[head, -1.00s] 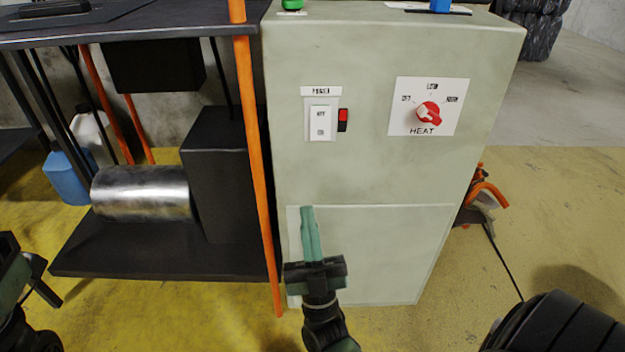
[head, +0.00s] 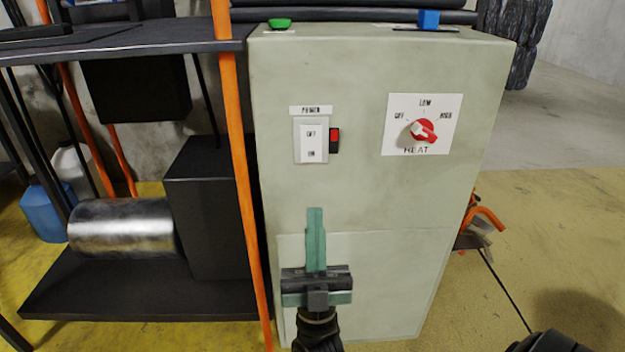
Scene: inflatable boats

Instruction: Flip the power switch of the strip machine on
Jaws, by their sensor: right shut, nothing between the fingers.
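The strip machine (head: 365,200) is a pale green-grey cabinet in the middle of the head view. Its white power switch (head: 311,142) is on the upper left of the front panel, under a small label, with OFF marked above and ON below. A small red and black indicator (head: 335,140) sits just right of the switch. My right gripper (head: 315,212) is shut and empty, with green fingers pointing up, in front of the panel and below the switch. The fingers appear apart from the switch. My left gripper is not in view.
A red heat knob (head: 423,131) on a white plate is right of the switch. A green button (head: 280,23) and a blue part (head: 429,19) are on top. An orange post (head: 238,170) and a dark shelf with a metal roller (head: 122,228) stand at left.

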